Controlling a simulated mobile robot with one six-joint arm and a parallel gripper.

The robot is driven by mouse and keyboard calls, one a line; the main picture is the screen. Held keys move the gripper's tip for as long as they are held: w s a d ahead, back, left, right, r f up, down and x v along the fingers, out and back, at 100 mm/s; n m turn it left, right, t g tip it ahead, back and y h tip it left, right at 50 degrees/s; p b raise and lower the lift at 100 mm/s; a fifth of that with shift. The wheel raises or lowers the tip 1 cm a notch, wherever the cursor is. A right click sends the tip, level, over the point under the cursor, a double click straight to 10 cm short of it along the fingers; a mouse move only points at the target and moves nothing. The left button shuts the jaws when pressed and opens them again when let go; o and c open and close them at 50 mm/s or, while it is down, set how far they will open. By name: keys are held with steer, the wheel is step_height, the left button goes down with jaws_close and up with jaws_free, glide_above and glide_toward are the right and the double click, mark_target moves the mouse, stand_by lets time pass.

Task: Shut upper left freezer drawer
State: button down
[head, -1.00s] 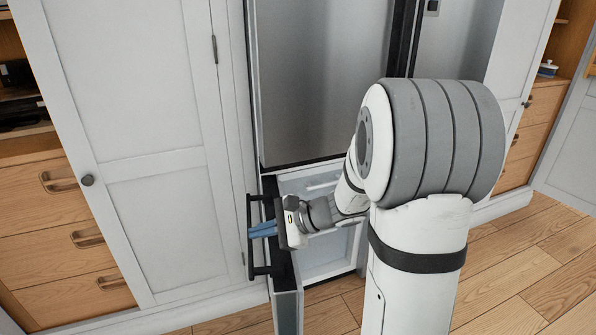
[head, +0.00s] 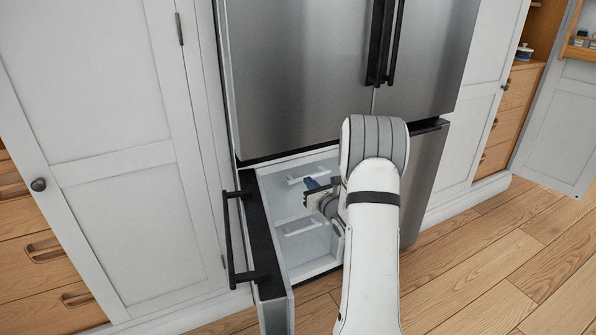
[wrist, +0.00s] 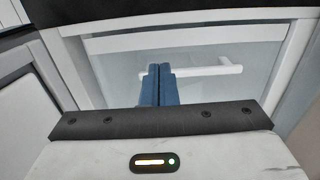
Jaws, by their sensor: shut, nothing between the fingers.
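The upper left freezer drawer (wrist: 110,72) has a pale front with a white bar handle (wrist: 215,72). It sits inside the left freezer compartment, and its handle also shows in the head view (head: 293,180). How far the drawer stands out is hard to tell. My gripper (wrist: 158,68) has its blue fingers shut together with nothing between them. They point at the drawer front and overlap the handle's left part in the wrist view; contact cannot be told. In the head view my gripper (head: 308,183) is inside the open compartment, in front of this drawer.
The left freezer door (head: 262,235) stands swung open on the left, with a black bar handle (head: 230,240). A lower drawer (head: 303,245) sits below. The steel fridge doors (head: 290,70) above are shut. Wooden floor (head: 500,270) lies clear on the right.

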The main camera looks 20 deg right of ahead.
mark_target(293, 165)
steer(key=w, duration=0.5)
steer(key=w+b, duration=0.1)
steer(key=w, duration=0.3)
steer(key=shift+w+a+b, duration=0.2)
steer(key=shift+w+b, duration=0.1)
steer(key=shift+w, duration=0.1)
steer(key=shift+d, duration=0.1)
